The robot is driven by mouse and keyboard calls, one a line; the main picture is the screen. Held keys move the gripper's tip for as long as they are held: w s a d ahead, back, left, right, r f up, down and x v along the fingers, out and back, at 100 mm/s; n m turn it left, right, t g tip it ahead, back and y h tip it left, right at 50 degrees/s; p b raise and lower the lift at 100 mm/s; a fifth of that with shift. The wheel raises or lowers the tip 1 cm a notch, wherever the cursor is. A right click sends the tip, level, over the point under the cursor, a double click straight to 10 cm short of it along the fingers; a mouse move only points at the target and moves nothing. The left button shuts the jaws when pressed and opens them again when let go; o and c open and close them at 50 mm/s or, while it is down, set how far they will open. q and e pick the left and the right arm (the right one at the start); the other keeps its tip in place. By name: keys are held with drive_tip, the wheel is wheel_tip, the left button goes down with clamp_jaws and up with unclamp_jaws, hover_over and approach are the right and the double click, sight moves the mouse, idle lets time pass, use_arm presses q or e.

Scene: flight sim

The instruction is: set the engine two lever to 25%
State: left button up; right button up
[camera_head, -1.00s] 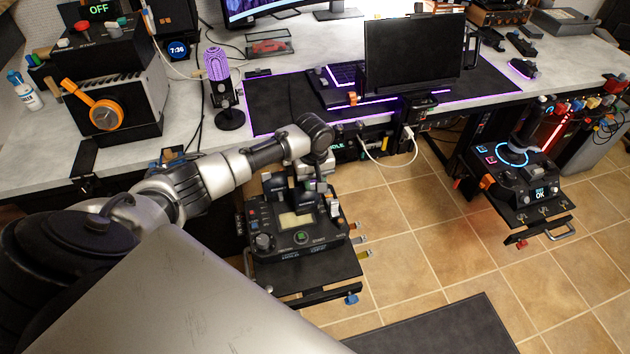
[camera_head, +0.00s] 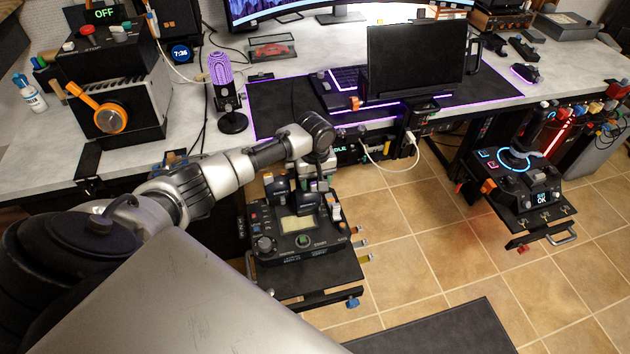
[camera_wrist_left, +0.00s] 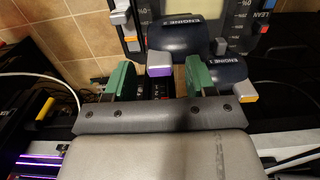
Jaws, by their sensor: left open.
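The throttle unit (camera_head: 262,222) stands on a shelf below the desk edge. My left gripper (camera_head: 316,168) is over its far side. In the left wrist view, the gripper (camera_wrist_left: 159,68) has its green fingers apart. The handle marked "ENGINE 1" (camera_wrist_left: 228,70), with a yellow-tipped tab, is just right of the right finger. Percentage scales show beside the levers, but no setting can be read.
A lever with a white-and-orange grip (camera_head: 334,211) stands right of the engine levers. The desk (camera_head: 215,155) edge and a white cable (camera_head: 385,163) are close behind the gripper. A joystick unit (camera_head: 515,185) stands far right. Tiled floor between the units is open.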

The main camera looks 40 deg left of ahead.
use_arm(q)
wheel_tip(320, 180, up, 10)
drive_tip(key=p, duration=0.1)
drive_tip(key=shift+f, duration=0.2)
idle(0.4)
